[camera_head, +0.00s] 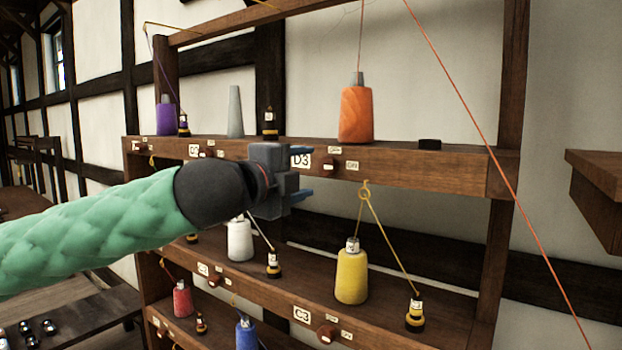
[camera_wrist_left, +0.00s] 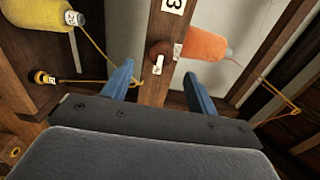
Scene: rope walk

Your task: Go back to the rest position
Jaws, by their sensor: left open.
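My left arm in its green sleeve comes in from the left, and its gripper (camera_head: 298,188) is in front of the wooden rack's upper shelf edge, beside the D3 label (camera_head: 301,161). In the left wrist view the two blue fingers (camera_wrist_left: 160,88) stand apart with nothing held between them. Past them is the shelf edge with a dark red knob (camera_wrist_left: 159,52). The orange spool (camera_head: 356,114) stands upright on the upper shelf; it also shows in the left wrist view (camera_wrist_left: 205,45). My right gripper is not in view.
A yellow spool (camera_head: 351,275) and a white spool (camera_head: 240,240) stand on the middle shelf. A purple spool (camera_head: 166,117) and a bare grey cone (camera_head: 235,112) stand on the upper shelf. An orange thread (camera_head: 492,155) runs diagonally down at the right. A wooden ledge (camera_head: 597,200) juts in from the right.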

